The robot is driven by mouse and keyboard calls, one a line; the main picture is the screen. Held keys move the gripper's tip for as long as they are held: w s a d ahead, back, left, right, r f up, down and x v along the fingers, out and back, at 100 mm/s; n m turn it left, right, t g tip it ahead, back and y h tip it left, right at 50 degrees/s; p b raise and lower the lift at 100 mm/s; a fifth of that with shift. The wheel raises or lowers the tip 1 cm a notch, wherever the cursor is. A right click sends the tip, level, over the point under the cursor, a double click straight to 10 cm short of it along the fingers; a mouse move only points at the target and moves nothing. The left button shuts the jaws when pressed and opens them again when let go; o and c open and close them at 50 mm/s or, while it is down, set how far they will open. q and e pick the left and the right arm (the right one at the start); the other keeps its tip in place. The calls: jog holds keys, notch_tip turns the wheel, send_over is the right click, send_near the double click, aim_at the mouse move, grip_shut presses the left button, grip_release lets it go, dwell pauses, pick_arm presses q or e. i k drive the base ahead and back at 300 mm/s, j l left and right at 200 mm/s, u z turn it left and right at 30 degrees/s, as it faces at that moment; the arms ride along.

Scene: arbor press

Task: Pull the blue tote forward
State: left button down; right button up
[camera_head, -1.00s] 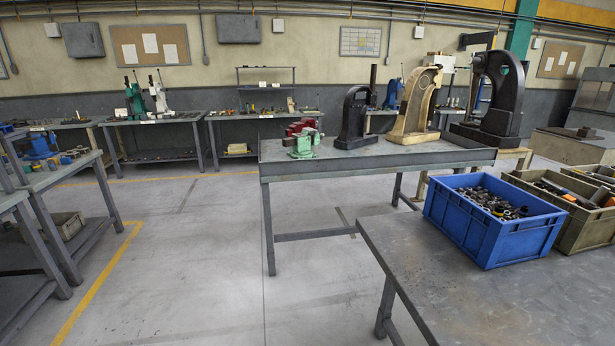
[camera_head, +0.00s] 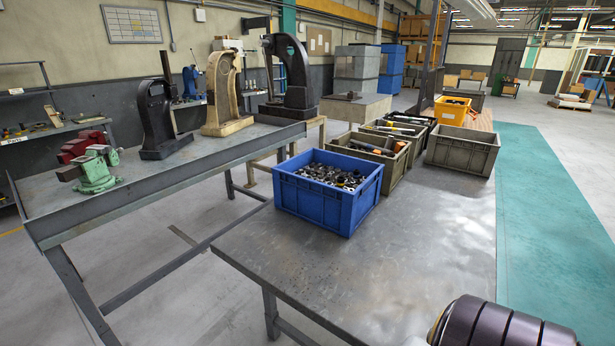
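The blue tote (camera_head: 315,207) stands upright on the grey metal table (camera_head: 360,265), toward its back left edge. It is filled with small dark and shiny metal parts (camera_head: 331,176). A rounded dark, ringed part of my own arm shows at the bottom right corner, well in front of the tote and apart from it. Neither gripper's fingers are in view, and nothing touches the tote.
Olive crates of tools (camera_head: 372,155) stand close behind the tote, with another olive crate (camera_head: 462,149) to the right. The table is bare in front of the tote. A second table (camera_head: 190,165) with vises (camera_head: 93,170) and presses (camera_head: 225,95) stands at left.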

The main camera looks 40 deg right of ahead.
aim_at(305, 187)
jog(key=i+j+z, duration=0.15)
jog(key=i+z, duration=0.3)
jog(key=i+j+z, duration=0.25)
jog(key=z, duration=0.15)
jog(key=i+j+z, duration=0.25)
jog(key=z, duration=0.2)
jog(key=i+j+z, duration=0.15)
jog(key=j+z, duration=0.3)
jog(key=i+j+z, duration=0.15)
jog(key=j+z, duration=0.15)
jog(key=z, duration=0.15)
jog(key=j+z, duration=0.8)
jog(key=j, duration=0.2)
jog(key=j+z, duration=0.4)
jog(key=j, duration=0.15)
jog(key=i, duration=0.05)
